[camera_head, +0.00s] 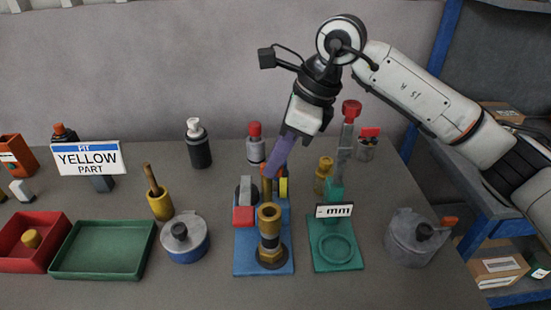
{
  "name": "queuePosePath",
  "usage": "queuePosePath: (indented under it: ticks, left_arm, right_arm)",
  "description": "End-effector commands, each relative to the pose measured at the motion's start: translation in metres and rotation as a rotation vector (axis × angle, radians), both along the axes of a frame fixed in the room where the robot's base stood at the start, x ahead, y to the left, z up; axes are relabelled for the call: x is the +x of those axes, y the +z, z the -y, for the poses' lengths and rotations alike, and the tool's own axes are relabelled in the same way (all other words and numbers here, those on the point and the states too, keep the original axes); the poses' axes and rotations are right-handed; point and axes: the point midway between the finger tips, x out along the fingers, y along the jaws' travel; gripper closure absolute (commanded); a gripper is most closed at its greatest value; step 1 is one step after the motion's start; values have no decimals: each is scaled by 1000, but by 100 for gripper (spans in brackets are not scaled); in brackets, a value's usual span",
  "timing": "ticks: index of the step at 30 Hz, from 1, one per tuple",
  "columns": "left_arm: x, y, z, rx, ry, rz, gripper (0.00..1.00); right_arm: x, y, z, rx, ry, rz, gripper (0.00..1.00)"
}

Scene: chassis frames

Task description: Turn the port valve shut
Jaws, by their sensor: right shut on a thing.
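My right gripper (270,170) reaches down from the upper right, with purple fingers over the back of a blue base plate (244,262). It is shut on a narrow orange-brown part at the back of this plate, which I take to be the valve's handle; the fingers hide much of it. On the plate, a brass cylinder (269,222) stands upright on a dark round foot in front. A red block (243,216) with a grey piece sits at its left, and a yellow piece (283,188) is behind it. My left gripper is out of view.
A green gauge stand (335,262) marked "mm" stands close right, with a grey pot (417,238) beyond it. A blue-grey lidded pot (185,242), a green tray (102,274) and a red bin (30,264) are at left. Bottles stand behind.

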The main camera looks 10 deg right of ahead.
Motion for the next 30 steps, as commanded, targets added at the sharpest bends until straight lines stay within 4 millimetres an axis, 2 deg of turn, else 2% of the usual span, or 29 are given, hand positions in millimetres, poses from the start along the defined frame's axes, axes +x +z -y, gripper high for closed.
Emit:
queuePosePath:
  ticks: [8, 16, 30]
  left_arm:
    - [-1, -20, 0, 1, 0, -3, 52]
    - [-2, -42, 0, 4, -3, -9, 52]
    - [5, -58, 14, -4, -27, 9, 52]
  right_arm:
    - [-3, -2, -1, -2, -178, 5, 100]
    - [-6, -3, -5, -2, -429, 7, 100]
    - [-10, -2, -12, -1, -875, 7, 100]
